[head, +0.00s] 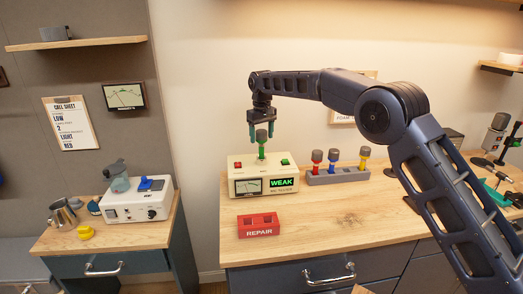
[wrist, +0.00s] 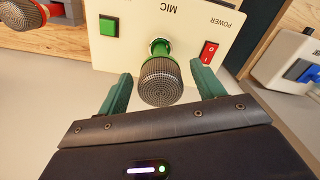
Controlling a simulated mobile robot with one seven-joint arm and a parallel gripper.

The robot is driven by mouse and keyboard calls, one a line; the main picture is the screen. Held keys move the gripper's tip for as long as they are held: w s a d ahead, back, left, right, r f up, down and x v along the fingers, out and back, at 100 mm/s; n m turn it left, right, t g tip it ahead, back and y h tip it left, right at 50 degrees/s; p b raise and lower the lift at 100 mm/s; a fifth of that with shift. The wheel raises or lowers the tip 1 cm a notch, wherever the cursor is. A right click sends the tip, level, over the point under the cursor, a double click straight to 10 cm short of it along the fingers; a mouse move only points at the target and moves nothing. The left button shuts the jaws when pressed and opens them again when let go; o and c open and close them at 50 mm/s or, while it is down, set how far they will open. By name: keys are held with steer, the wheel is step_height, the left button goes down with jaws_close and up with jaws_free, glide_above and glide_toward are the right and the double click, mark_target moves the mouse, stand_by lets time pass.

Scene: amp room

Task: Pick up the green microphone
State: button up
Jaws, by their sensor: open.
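The green microphone (head: 262,144) stands upright in the top of the cream mic tester (head: 240,163), whose display reads WEAK. It has a green body and a dark mesh head. My gripper (head: 262,128) is above it with its fingers pointing down. In the wrist view, the mesh head of the green microphone (wrist: 161,82) lies between the two green fingers of my gripper (wrist: 160,92), with a gap on each side. The gripper is open and holds nothing. The microphone's lower end is hidden in the tester.
A grey rack (head: 338,175) with red, blue and yellow microphones stands right of the tester. A red REPAIR box (head: 258,225) is in front. A green button (wrist: 109,26) and a red power switch (wrist: 208,52) flank the microphone. The wood counter (head: 330,225) is clear at front middle.

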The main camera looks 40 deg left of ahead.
steer(key=shift+f, duration=0.9)
jaws_close()
steer(key=shift+r, duration=0.15)
step_height(320, 180, up, 20)
stand_by(0.5)
